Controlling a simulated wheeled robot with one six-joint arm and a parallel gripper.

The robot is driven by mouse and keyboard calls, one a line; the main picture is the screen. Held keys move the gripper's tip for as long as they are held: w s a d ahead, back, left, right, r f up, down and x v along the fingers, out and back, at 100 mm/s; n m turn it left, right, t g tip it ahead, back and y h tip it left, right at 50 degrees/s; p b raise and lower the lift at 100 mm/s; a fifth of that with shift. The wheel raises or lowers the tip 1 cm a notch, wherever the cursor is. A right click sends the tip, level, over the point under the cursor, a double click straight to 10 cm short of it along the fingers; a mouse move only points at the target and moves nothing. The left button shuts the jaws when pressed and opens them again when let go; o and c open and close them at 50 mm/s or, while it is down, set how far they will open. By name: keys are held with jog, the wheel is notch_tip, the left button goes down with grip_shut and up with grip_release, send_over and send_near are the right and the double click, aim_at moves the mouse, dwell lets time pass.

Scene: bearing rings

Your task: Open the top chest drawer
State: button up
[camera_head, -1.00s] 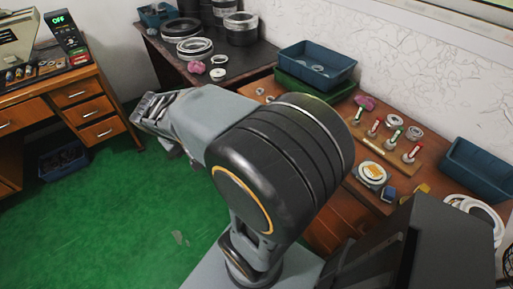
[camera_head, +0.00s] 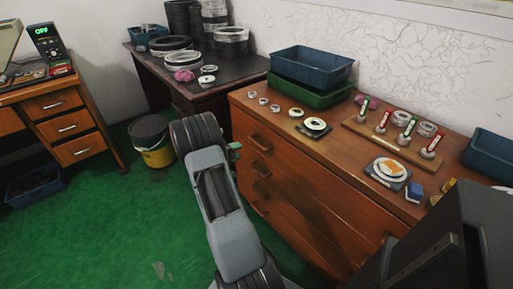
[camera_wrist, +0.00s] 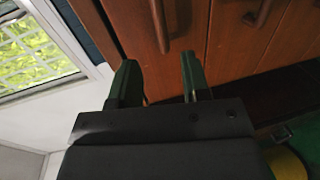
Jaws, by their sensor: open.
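The wooden chest (camera_head: 300,190) stands on the right in the head view, with its drawers closed. Its top drawer (camera_head: 300,165) has a brown bar handle (camera_head: 259,143) at the left end. In the wrist view, which is turned sideways, the top drawer's handle (camera_wrist: 160,28) lies just ahead of my gripper (camera_wrist: 158,65), in line with the gap between the fingers. The fingers are open and empty, one to each side of the handle's line. A lower drawer's handle (camera_wrist: 262,12) is further right. In the head view my wrist mostly hides the gripper; only a green part shows near the drawer front.
On the chest top are a peg board (camera_head: 390,140), a scale (camera_head: 388,172), small rings, and stacked blue (camera_head: 312,66) and green bins. A yellow-black bucket (camera_head: 153,140) stands on the green floor behind my arm. A dark table with rings is at the back.

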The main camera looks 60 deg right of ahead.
aim_at(257, 144)
jog(key=x, duration=1.1)
jog(key=shift+s+d+b, duration=0.1)
jog(key=shift+b, duration=0.2)
jog(key=shift+c, duration=0.4)
